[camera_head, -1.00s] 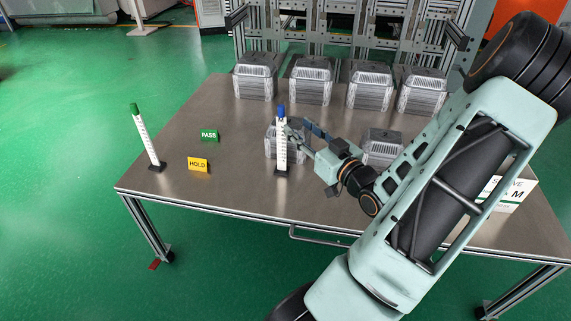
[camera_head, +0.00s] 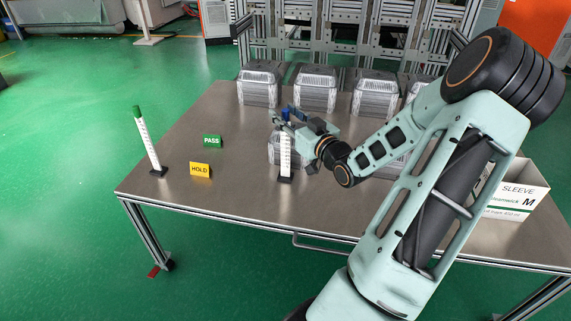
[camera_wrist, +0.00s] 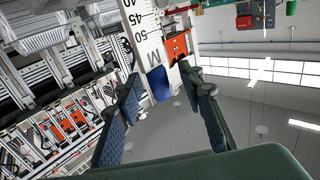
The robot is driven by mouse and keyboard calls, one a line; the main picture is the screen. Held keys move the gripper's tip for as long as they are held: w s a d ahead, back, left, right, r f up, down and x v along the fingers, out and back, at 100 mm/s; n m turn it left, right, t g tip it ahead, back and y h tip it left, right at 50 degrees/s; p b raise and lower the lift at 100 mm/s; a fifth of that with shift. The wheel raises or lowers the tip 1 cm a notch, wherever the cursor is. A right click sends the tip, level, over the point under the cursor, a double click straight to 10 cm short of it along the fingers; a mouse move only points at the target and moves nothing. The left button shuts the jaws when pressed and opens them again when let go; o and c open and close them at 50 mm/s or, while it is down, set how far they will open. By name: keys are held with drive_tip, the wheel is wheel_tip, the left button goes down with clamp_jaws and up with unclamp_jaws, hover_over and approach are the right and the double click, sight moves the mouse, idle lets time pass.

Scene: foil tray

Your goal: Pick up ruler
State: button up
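A white upright ruler with black markings and a blue top (camera_head: 285,155) stands in a dark base near the middle of the table. Its numbered face and blue end (camera_wrist: 160,84) show in the wrist view. My gripper (camera_head: 288,118) is at the upper part of this ruler. In the wrist view my two fingers (camera_wrist: 162,88) are apart, with the blue end at the gap between their tips. I cannot tell whether they touch it. A second upright ruler with a green top (camera_head: 148,145) stands at the left of the table, away from my gripper.
The metal table (camera_head: 235,215) has a green PASS sign (camera_head: 211,141) and a yellow HOLD sign (camera_head: 200,170) at left. Foil trays (camera_head: 316,91) line the back; others stand behind the blue-topped ruler and my arm. A white sleeve box (camera_head: 510,195) is at right. The front left is clear.

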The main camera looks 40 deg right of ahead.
clamp_jaws()
drive_tip(key=shift+r, duration=0.1)
idle(0.5)
